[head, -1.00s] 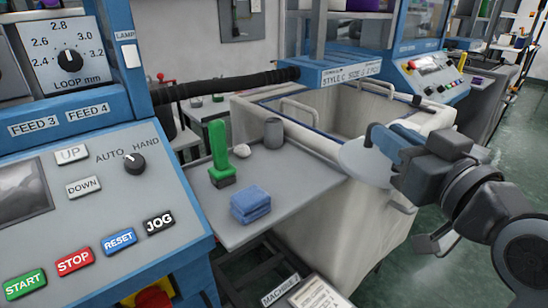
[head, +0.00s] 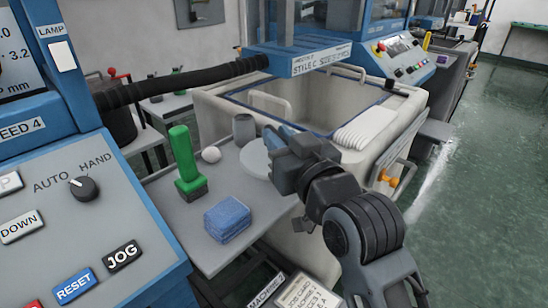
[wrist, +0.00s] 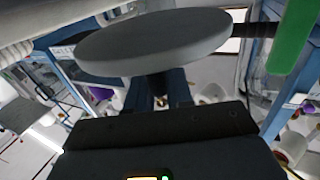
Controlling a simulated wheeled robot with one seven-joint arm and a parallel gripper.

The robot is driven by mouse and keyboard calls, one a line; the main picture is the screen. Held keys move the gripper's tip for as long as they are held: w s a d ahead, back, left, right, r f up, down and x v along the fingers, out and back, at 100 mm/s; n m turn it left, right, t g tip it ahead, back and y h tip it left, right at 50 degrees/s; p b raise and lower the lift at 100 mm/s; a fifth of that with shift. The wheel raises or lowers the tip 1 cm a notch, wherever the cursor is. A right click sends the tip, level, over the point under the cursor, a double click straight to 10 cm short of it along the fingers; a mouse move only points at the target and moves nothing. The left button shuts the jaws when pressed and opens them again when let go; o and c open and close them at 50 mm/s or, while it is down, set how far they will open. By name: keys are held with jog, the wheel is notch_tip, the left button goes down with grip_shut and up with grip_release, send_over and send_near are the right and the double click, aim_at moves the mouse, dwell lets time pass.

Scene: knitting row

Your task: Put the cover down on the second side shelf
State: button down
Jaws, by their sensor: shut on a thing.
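The cover is a pale grey round disc (head: 255,160). My gripper (head: 280,152) is shut on its edge and holds it at the right part of the grey side shelf (head: 258,207). In the wrist view the cover (wrist: 155,42) spans the top middle, beyond my gripper (wrist: 158,85). My gripper hides the cover's right side in the head view. I cannot tell whether the cover touches the shelf or hangs just above it.
The shelf bears a green-handled brush (head: 187,160), a blue folded cloth (head: 227,218), a white ball (head: 211,154) and a grey cup (head: 244,129). The pale bin (head: 215,108) stands behind, with a white ribbed stack (head: 365,127). The shelf's front right is bare.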

jog(key=shift+w+a+f, duration=0.15)
jog(key=shift+a+f, duration=0.15)
jog(key=shift+a, duration=0.15)
jog(key=shift+f, duration=1.95)
jog(key=shift+f, duration=0.15)
jog(key=c, duration=1)
grip_release()
jog(key=b+v, duration=0.2)
jog(key=v, duration=1)
